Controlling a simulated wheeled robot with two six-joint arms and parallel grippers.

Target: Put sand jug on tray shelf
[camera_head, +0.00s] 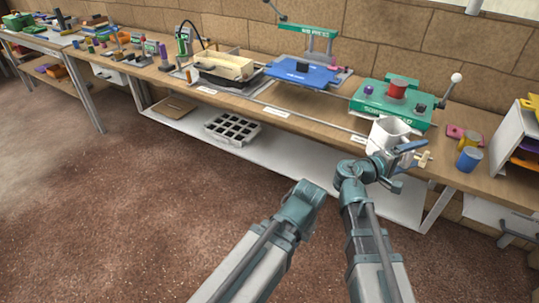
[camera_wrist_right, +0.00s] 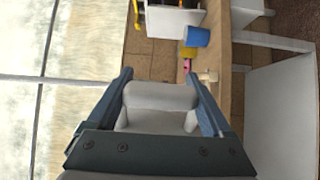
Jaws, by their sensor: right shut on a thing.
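The white sand jug (camera_head: 388,132) is in my right gripper (camera_head: 396,161) near the workbench's front edge, to the right of the middle of the head view. In the right wrist view the jug (camera_wrist_right: 160,96) sits between the two blue fingers of my right gripper (camera_wrist_right: 166,90), which is shut on it. I cannot tell whether the jug's base touches the bench. A white lower shelf (camera_head: 290,160) runs under the bench and bears a grey tray with dark square compartments (camera_head: 232,130). My left arm shows, but its gripper does not.
The green machine (camera_head: 395,104) stands just behind the jug. A blue cup (camera_head: 469,158) and a yellow cup (camera_head: 467,141) stand to its right, near a white rack (camera_head: 510,130). The blue press (camera_head: 302,72) is farther left. The lower shelf is bare right of the tray.

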